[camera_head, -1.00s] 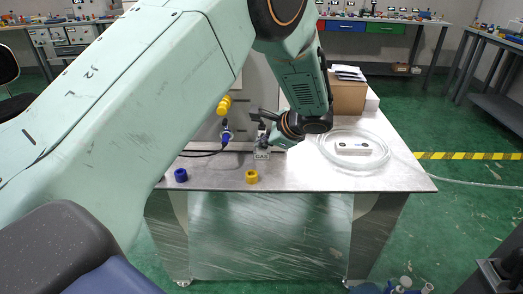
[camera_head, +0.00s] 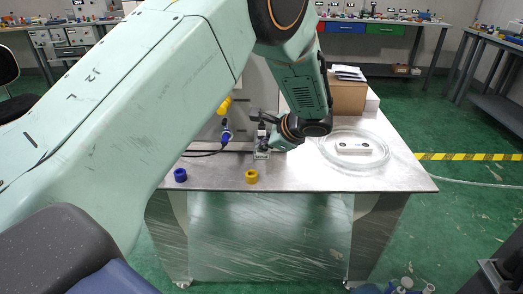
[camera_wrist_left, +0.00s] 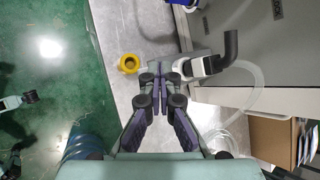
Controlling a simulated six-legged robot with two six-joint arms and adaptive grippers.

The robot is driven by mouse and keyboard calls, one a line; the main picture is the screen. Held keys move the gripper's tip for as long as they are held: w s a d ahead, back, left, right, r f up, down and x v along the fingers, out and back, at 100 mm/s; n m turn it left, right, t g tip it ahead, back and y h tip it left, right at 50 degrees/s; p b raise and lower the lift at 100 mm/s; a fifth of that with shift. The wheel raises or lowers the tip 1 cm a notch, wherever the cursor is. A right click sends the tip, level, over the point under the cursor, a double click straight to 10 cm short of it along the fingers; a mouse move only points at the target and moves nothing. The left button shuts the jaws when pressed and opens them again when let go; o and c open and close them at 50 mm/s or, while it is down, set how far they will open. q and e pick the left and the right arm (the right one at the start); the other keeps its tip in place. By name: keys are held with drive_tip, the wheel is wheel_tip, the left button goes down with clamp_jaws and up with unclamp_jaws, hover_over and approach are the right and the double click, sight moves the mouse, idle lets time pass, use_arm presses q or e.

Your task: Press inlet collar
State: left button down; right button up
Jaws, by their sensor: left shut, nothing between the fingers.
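My left gripper (camera_head: 264,145) is low over the metal table at a small labelled fitting. In the left wrist view its dark fingers (camera_wrist_left: 160,76) are together with nothing between them. Their tips are beside the near end of a grey-white fitting (camera_wrist_left: 203,66) with a black elbow (camera_wrist_left: 231,45). I cannot tell whether they touch it. No separate collar can be made out on the fitting. The label plate (camera_head: 261,156) shows just below the gripper. A dark part at the lower right corner of the head view may belong to my right gripper; its jaws cannot be made out.
A yellow ring (camera_head: 252,177) and a blue ring (camera_head: 180,175) stand near the table's front edge. A blue connector (camera_head: 225,138) and a yellow one (camera_head: 223,106) are on the machine. A clear hose coil (camera_head: 382,165) surrounds a white block (camera_head: 353,147). A cardboard box (camera_head: 347,96) stands behind.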

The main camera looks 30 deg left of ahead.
sight(264, 153)
use_arm(q)
drive_tip(key=shift+f+b, duration=0.3)
drive_tip(key=shift+f, duration=0.1)
idle(0.3)
drive_tip(key=shift+r, duration=0.1)
drive_tip(key=shift+r+p, duration=1)
drive_tip(key=shift+r, duration=0.25)
drive_tip(key=shift+r+p, duration=1.95)
drive_tip(key=shift+r, duration=0.55)
